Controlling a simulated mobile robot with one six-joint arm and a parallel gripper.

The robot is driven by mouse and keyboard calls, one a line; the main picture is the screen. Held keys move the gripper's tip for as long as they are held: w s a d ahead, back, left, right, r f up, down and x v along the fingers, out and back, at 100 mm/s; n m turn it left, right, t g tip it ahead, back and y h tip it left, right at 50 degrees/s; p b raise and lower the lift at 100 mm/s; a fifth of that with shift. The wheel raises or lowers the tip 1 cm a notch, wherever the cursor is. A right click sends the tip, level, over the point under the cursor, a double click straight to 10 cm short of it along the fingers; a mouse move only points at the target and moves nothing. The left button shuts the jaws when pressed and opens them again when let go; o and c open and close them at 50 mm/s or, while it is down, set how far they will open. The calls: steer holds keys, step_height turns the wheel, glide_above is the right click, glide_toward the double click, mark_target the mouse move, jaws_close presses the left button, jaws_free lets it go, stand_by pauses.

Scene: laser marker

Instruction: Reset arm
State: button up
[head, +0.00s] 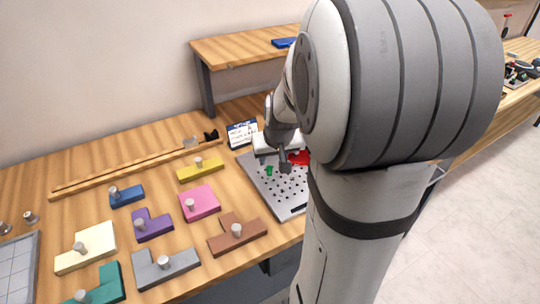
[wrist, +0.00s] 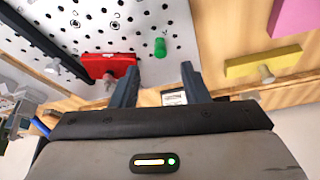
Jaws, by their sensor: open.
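My gripper (wrist: 160,88) is open and empty in the wrist view, with its two dark fingers apart. In the head view my gripper (head: 285,165) is above the perforated metal plate (head: 290,205), partly hidden by my own arm. The plate also shows in the wrist view (wrist: 205,25). A red block (wrist: 110,65) with a grey knob and a small green peg (wrist: 160,47) are on the plate, beyond the fingertips in the wrist view. In the head view the red block (head: 300,157) is just right of the gripper and the green peg (head: 269,170) is to its left.
Several knobbed puzzle pieces lie on the wooden table left of the plate, including pink (head: 200,203), brown (head: 238,238) and yellow (head: 200,169) ones. A wooden rail (head: 120,172) runs behind them. A card (head: 242,133) stands behind the plate. A grey tray (head: 20,265) is at far left.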

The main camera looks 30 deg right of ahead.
steer(key=s+a+r+n+g+y, duration=0.1)
steer(key=s+a+r, duration=0.3)
steer(key=s+a, duration=0.9)
steer(key=s+n, duration=0.1)
steer(key=s, duration=0.1)
steer(key=shift+s+a+r+n+g, duration=0.2)
steer(key=shift+s+r+n+g, duration=0.1)
steer(key=shift+r, duration=0.1)
